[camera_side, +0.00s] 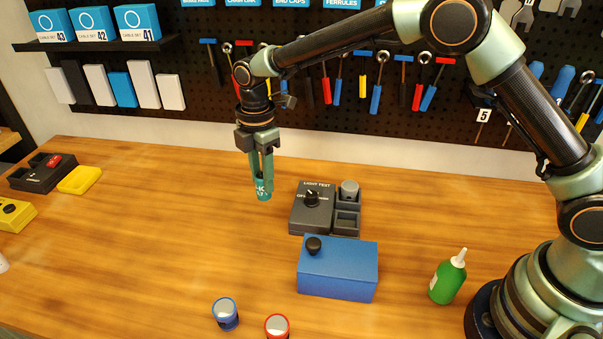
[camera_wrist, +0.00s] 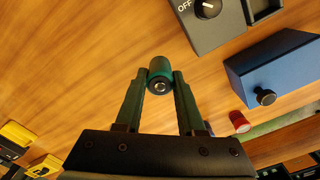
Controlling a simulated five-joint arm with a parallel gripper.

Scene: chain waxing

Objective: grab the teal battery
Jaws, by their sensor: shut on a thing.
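The teal battery (camera_side: 263,189) is a small upright cylinder with white lettering, held above the wooden table in the side view. My gripper (camera_side: 261,176) points down and is shut on it, with the battery's lower part showing below the fingertips. In the wrist view the battery (camera_wrist: 160,77) sits between the two green fingertips of my gripper (camera_wrist: 159,84), its round end with a metal contact facing the camera. The fingers touch it on both sides.
A dark light tester (camera_side: 312,206) with a knob stands right of my gripper, a blue box (camera_side: 338,270) in front of it. The table's left middle (camera_side: 160,220) is clear.

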